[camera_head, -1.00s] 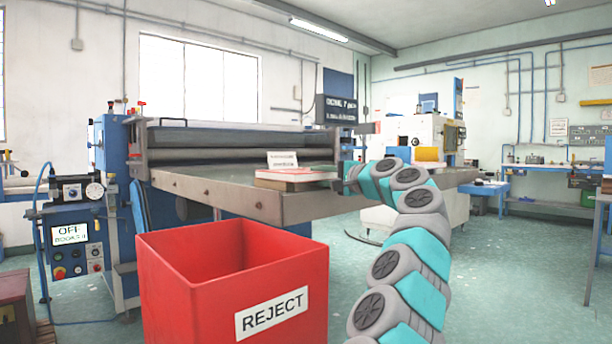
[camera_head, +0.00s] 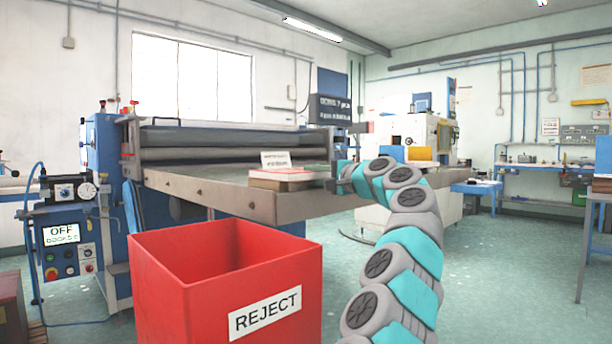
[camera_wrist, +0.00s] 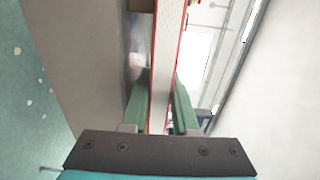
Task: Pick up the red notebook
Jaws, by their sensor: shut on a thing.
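The red notebook (camera_wrist: 169,60) shows in the wrist view as a block of white pages between thin red cover edges. My gripper (camera_wrist: 160,110) has its two green fingers on either side of it, closed on its edge. In the head view, my gripper (camera_head: 335,180) is at the right end of a low stack of books (camera_head: 283,180) on the metal table. A small white card (camera_head: 275,160) stands at the stack. The notebook's far end is out of the wrist view, and I cannot tell if it is clear of the stack.
The metal table (camera_head: 215,192) belongs to a roller machine (camera_head: 225,140). A red bin marked REJECT (camera_head: 190,312) stands in front of it. A control panel (camera_head: 68,235) reading OFF is at the left. The floor to the right is open, with workbenches beyond.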

